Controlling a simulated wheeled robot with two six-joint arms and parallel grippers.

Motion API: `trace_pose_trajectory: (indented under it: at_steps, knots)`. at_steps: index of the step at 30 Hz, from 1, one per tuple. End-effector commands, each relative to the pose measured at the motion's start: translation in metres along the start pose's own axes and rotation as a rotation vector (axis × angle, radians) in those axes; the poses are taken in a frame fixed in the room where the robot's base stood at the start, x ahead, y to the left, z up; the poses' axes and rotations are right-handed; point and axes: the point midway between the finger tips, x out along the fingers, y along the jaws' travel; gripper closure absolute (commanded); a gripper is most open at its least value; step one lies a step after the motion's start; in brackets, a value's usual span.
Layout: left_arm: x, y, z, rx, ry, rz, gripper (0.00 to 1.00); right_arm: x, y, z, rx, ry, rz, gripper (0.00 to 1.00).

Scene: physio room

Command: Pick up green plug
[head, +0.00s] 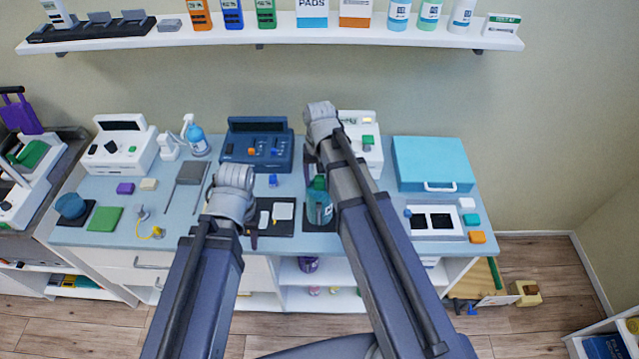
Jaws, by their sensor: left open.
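One green piece (368,141) sits on the front of the white device (372,158) at the back, right of my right wrist. I cannot tell which is the plug. My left gripper (238,208) is open over the middle of the counter, its jaws mostly hidden by the wrist. My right gripper (313,150) is by the white device; its fingers are hidden behind the wrist.
A blue device (257,127) with orange and blue plugs stands between the wrists. A teal case (432,160) is at the right back. A spray bottle (196,140) and another white device (123,147) stand left. A shelf (270,38) hangs above. The counter's left front holds a green pad (105,219).

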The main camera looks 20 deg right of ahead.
Motion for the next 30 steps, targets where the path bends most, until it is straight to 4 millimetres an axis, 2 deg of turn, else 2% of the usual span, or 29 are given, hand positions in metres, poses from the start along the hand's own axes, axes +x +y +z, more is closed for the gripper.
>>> trace_pose_trajectory:
  at_steps: [2, 17, 25, 30]
  knots:
    - [-0.0002, 0.0000, 0.0000, 0.000, 0.000, 0.000, 0.57, -0.0002, 0.0001, 0.0000, 0.000, 0.000, 0.000, 0.40]
    - [-0.0001, 0.0000, 0.0000, 0.000, 0.000, 0.000, 0.57, -0.0001, 0.0001, 0.0000, 0.000, 0.000, 0.000, 0.96]
    - [-0.0011, -0.0001, 0.0001, 0.000, 0.000, 0.000, 0.57, -0.0011, 0.0001, 0.0000, 0.000, 0.000, 0.000, 0.97]
    - [-0.0093, -0.0009, 0.0005, -0.002, 0.000, 0.000, 0.57, -0.0093, 0.0001, 0.0000, 0.000, 0.000, 0.000, 0.97]
